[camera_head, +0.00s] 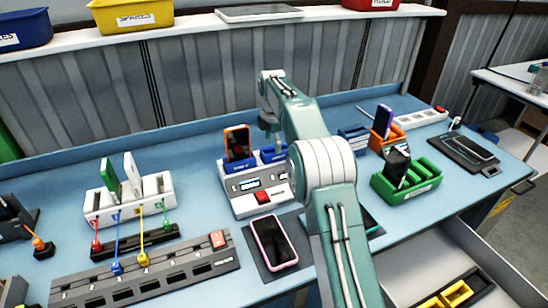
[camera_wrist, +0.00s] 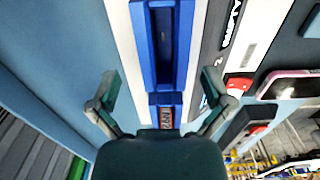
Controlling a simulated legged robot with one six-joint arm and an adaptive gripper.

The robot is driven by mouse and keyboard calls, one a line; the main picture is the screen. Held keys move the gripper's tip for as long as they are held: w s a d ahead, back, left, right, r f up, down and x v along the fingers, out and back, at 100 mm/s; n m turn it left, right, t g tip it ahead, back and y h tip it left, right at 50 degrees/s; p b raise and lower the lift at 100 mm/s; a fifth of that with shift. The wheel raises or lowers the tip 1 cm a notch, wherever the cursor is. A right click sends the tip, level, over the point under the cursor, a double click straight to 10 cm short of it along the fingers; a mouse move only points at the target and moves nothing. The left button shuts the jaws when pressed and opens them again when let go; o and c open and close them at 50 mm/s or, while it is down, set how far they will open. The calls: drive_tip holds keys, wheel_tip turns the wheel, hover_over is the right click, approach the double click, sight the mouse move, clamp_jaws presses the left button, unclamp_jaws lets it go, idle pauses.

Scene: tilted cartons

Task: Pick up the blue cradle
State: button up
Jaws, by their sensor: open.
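A blue cradle (camera_head: 274,153) sits in the back right of a white-and-grey test unit (camera_head: 266,200), partly hidden by my arm. A second blue cradle (camera_head: 240,166) beside it holds an orange phone (camera_head: 237,143). In the wrist view a long blue cradle (camera_wrist: 166,45) with an empty-looking slot lies ahead of my gripper (camera_wrist: 160,88). My gripper is open, with its fingers apart on either side of the blue part's near end; I cannot tell whether they touch it. Another blue slotted block (camera_head: 352,141) stands right of my arm.
An orange cradle (camera_head: 385,141) with a purple phone and a green rack (camera_head: 408,182) stand to the right. A pink-edged phone (camera_head: 273,242) lies in front of the test unit. A white rack (camera_head: 130,198) and colored plugs are at left. An open drawer (camera_head: 420,264) is at lower right.

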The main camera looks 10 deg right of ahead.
sight(274, 152)
drive_tip(key=f, duration=0.3)
drive_tip(key=shift+s+d+f, duration=0.1)
drive_tip(key=shift+d+f, duration=0.05)
drive_tip(key=shift+d, duration=0.2)
drive_tip(key=shift+a, duration=0.25)
drive_tip(key=shift+c, duration=0.6)
drive_tip(key=c, duration=1)
drive_tip(key=shift+d, duration=0.1)
drive_tip(key=shift+c, duration=0.8)
